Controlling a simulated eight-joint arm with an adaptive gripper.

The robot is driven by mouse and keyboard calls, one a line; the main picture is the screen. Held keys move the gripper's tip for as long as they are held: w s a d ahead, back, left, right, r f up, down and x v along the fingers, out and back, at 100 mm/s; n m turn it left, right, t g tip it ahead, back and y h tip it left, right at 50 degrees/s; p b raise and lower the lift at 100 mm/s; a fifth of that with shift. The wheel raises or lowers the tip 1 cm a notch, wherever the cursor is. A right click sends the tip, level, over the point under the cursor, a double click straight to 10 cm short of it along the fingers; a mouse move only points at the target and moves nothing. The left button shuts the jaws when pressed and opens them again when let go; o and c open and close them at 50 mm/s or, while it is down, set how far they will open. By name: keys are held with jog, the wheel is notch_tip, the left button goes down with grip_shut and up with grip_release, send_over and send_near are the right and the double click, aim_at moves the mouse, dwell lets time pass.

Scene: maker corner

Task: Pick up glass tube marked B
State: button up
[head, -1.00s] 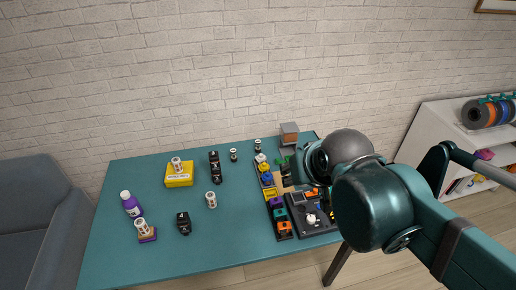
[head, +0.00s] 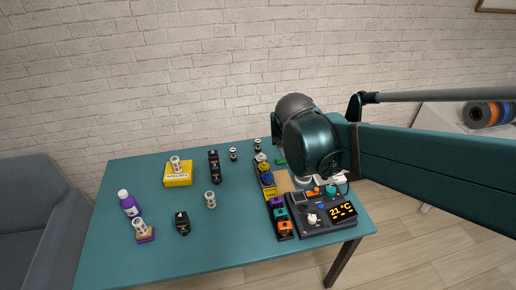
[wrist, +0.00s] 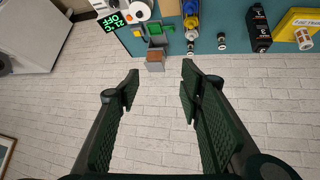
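Three small clear tubes with pale ends and brownish contents stand on the teal table. One tube (head: 176,163) is on the yellow box, one tube (head: 210,200) is on the bare tabletop, and one tube (head: 138,226) is on a tan and purple block at the front left. Their letters are too small to read, so I cannot tell which is B. The tube on the yellow box also shows in the wrist view (wrist: 304,40). My gripper (wrist: 160,82) is open and empty, with wall between its fingers. In the head view my arm hides it.
A yellow box (head: 178,180), black block strip (head: 215,168), black block marked 4 (head: 182,223) and purple bottle (head: 128,203) share the table. Two small dark-capped jars (head: 233,154) (head: 257,146) stand at the back. A control panel (head: 318,226) and coloured block rack (head: 279,214) are at right.

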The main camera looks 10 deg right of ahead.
jog(key=w+a+f+m+t+h+b, duration=0.2)
jog(key=w+f, duration=1)
jog(key=w, duration=0.4)
jog(key=w+a+f+m+t+h+b, duration=0.1)
jog(key=w+a+f+m+h+b, duration=0.1)
jog(key=w+f, duration=1)
jog(key=w+a+b, duration=0.1)
jog(key=w, duration=0.4)
jog(key=shift+w+a+t+h, duration=0.15)
jog(key=shift+a+t+h, duration=0.2)
jog(key=shift+t+h, duration=0.05)
jog(key=shift+f, duration=0.2)
jog(key=b, duration=0.2)
send_near(257, 143)
jog(key=x, duration=0.4)
jog(key=shift+w+f, duration=0.1)
jog(key=shift+f, duration=0.1)
jog(key=shift+w+d+f, duration=0.1)
jog(key=shift+w+d, duration=0.2)
jog(key=shift+w, duration=0.2)
